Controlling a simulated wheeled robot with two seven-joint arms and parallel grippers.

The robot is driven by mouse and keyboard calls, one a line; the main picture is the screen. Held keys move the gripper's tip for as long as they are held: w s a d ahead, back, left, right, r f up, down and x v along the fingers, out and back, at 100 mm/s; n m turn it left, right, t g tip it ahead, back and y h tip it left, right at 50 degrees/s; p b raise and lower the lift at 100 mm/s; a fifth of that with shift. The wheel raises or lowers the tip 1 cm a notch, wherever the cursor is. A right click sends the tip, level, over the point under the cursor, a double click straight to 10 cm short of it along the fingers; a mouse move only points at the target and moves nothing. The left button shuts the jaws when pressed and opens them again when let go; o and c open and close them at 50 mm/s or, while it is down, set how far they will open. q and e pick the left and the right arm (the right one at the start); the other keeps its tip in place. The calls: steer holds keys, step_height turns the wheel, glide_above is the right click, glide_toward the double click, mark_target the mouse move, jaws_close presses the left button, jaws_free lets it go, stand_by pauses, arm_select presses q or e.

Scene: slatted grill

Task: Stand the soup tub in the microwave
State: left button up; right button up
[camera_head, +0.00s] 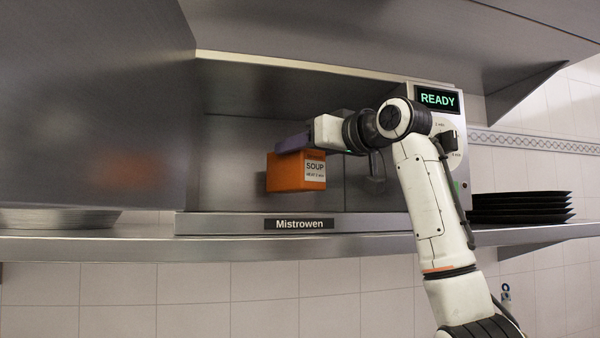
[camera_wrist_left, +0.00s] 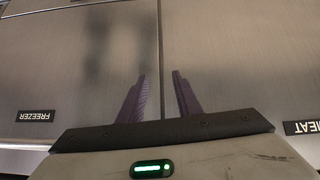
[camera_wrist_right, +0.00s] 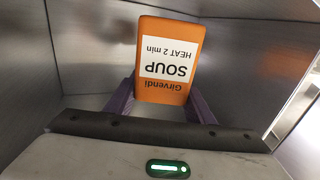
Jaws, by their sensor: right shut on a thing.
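The soup tub (camera_head: 284,174) is an orange box with a white label reading SOUP. It is inside the open cavity of the microwave (camera_head: 225,224), upright and a little above the cavity floor as far as the head view shows. My right gripper (camera_head: 292,143) reaches in from the right and is shut on the tub near its top. In the right wrist view the tub (camera_wrist_right: 170,100) sits between the two purple fingers. My left gripper (camera_wrist_left: 161,98) shows only in its own wrist view, with its fingers apart and nothing between them.
The microwave's open door (camera_head: 95,110) fills the left side. Its panel display (camera_head: 437,98) reads READY. Black plates (camera_head: 520,207) are stacked on the shelf (camera_head: 130,245) at right, and pale plates (camera_head: 60,218) at left. In the left wrist view are cabinet fronts labelled FREEZER (camera_wrist_left: 33,116) and MEAT (camera_wrist_left: 305,127).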

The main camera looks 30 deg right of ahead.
mark_target(301, 168)
step_height(301, 168, down, 4)
steer(key=shift+r, duration=0.15)
arm_select(q)
steer(key=shift+w+r, duration=0.2)
steer(key=shift+w, duration=0.15)
arm_select(e)
steer(key=o, duration=1.5)
steer(key=shift+f, duration=0.25)
steer(key=shift+c, duration=0.2)
arm_select(q)
steer(key=shift+r, duration=0.1)
arm_select(e)
steer(key=shift+r, duration=0.15)
arm_select(q)
steer(key=shift+f+b, duration=1.85)
steer(key=shift+f, duration=0.15)
arm_select(e)
steer(key=s+d, duration=0.1)
steer(key=s, duration=1.1)
steer(key=shift+d, duration=0.3)
